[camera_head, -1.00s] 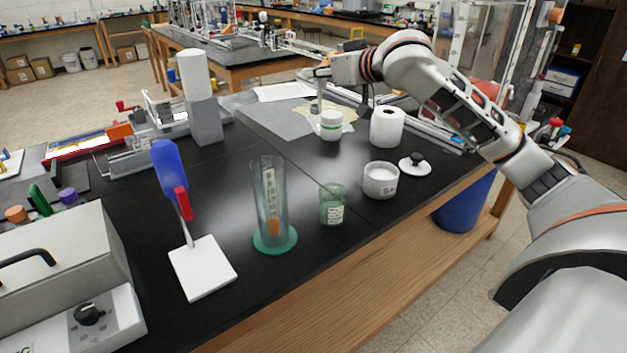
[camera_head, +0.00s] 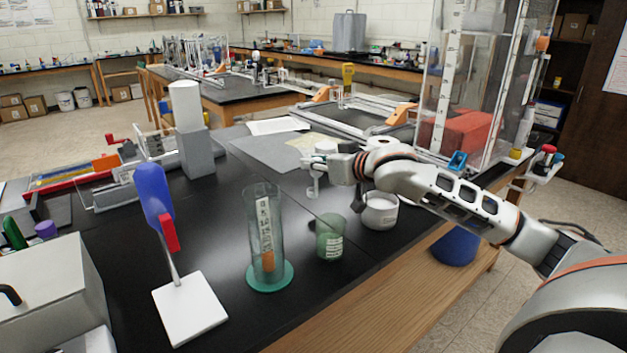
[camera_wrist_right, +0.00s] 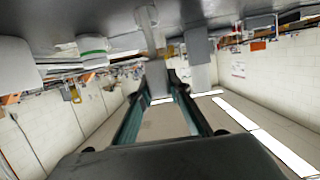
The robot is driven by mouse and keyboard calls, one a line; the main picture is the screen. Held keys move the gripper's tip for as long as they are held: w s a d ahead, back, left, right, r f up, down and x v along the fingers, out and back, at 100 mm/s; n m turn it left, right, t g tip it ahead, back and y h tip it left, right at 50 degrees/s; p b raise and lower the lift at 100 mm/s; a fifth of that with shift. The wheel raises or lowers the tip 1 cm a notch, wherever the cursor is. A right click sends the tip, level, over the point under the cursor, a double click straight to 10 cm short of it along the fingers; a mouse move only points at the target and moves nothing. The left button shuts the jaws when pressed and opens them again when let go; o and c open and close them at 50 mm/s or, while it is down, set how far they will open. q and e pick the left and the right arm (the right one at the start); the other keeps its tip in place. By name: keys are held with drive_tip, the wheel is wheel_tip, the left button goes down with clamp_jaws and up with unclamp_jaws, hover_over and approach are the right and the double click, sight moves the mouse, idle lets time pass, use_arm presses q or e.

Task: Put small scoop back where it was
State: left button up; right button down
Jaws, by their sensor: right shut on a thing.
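My right gripper (camera_head: 325,168) reaches in from the right and hangs over the black bench. It is shut on the small scoop (camera_head: 314,182), a pale, narrow piece pointing down from the fingers. In the right wrist view, the scoop (camera_wrist_right: 151,40) shows as a blurred pale strip beyond the fingertips (camera_wrist_right: 158,95). The scoop is behind the green glass beaker (camera_head: 329,238) and to the left of the white tub (camera_head: 380,212). I cannot tell the scoop's bowl shape clearly. My left gripper is not in view.
A tall clear cylinder on a green base (camera_head: 269,278) stands in front, left of the beaker. A blue-handled tool with a white plate (camera_head: 190,310) is further left. A grey block (camera_head: 197,153) stands behind. Open black bench lies between it and the cylinder.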

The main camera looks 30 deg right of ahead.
sight(319, 177)
wheel_tip(319, 177, down, 4)
drive_tip(key=shift+r+b, duration=0.1)
drive_tip(key=shift+b, duration=0.4)
drive_tip(key=shift+f, duration=0.3)
drive_tip(key=shift+r, duration=0.2)
drive_tip(key=shift+f, duration=0.1)
drive_tip(key=c, duration=1.9)
unclamp_jaws()
drive_tip(key=shift+f, duration=0.1)
drive_tip(key=shift+s+r, duration=0.15)
drive_tip(key=shift+r, duration=0.05)
use_arm(q)
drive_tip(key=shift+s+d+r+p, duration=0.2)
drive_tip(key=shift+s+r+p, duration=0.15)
drive_tip(key=shift+p, duration=1.05)
use_arm(e)
drive_tip(key=shift+v, duration=5.85)
